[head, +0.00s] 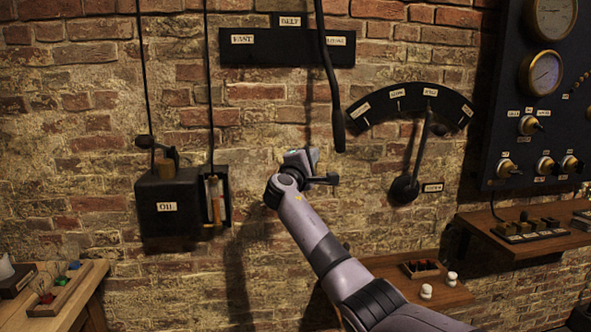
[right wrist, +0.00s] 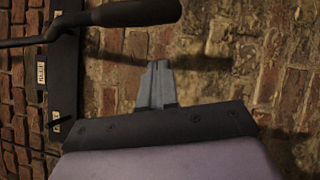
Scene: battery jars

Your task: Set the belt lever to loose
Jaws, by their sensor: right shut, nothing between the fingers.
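The belt lever (head: 328,75) is a long black rod hanging down the brick wall with a thicker grip at its lower end. It crosses the right part of the black belt plate (head: 287,48), at the left edge of the label on the right, which seems to read loose. The left label reads fast. My right gripper (head: 313,156) is shut and empty, just below and left of the lever's lower end. In the right wrist view its closed fingers (right wrist: 157,66) point toward the lever grip (right wrist: 140,12), with a gap between. My left gripper is not in view.
A black oil box (head: 168,208) hangs on the wall at left. A curved scale with a lever (head: 404,188) is to the right of my gripper. A dark gauge panel (head: 510,140) stands at far right. A wooden shelf (head: 385,268) lies below my arm.

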